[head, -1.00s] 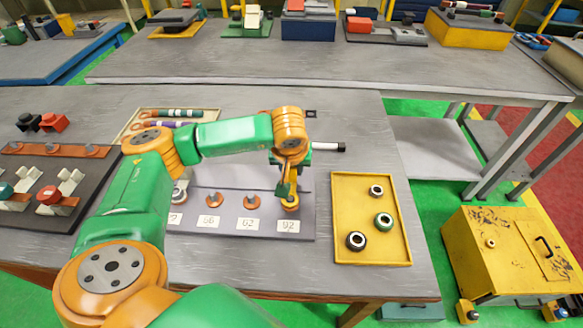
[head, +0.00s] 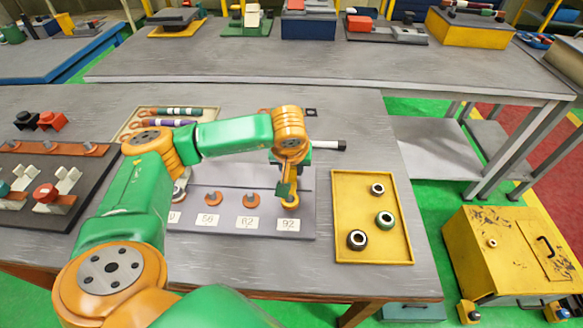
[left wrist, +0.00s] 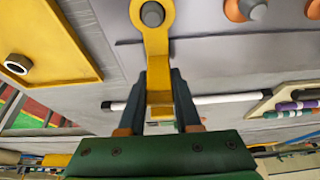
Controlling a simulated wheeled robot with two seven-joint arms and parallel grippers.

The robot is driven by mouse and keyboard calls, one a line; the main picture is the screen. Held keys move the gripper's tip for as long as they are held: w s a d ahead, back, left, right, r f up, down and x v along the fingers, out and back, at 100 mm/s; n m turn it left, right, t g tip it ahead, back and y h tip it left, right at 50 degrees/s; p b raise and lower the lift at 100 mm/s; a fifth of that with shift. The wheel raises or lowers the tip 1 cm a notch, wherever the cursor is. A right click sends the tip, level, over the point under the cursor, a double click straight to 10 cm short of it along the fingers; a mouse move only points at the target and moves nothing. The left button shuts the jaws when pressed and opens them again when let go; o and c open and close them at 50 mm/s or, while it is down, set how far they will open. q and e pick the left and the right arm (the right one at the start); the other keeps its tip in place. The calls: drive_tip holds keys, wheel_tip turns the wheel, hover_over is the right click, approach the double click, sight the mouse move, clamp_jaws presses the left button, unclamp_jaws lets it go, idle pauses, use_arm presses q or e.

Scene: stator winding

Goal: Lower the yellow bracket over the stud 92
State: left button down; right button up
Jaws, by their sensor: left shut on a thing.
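The yellow bracket (left wrist: 160,60) is gripped by its narrow end in my left gripper (left wrist: 160,100), which is shut on it. In the left wrist view, the grey stud 92 (left wrist: 152,14) shows inside the bracket's ring. In the head view, the bracket's ring (head: 290,203) is at the stud position behind the label 92 (head: 288,225). My left gripper (head: 284,188) is just above and behind the ring. How far down the stud the ring sits cannot be told. My right gripper is not in view.
Studs on orange bases stand to the left at labels 62 (head: 250,197) and 56 (head: 213,197). A yellow tray (head: 340,250) with several dark-rimmed rings lies to the right. A white rod with a black end (head: 328,145) lies behind the gripper.

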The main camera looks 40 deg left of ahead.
use_arm(q)
drive_tip(key=shift+f, duration=0.25)
drive_tip(key=c, duration=0.5)
unclamp_jaws()
wheel_tip(320, 180, up, 7)
drive_tip(key=p, duration=0.5)
drive_tip(key=shift+r, duration=0.2)
drive_tip(key=shift+f, duration=0.1)
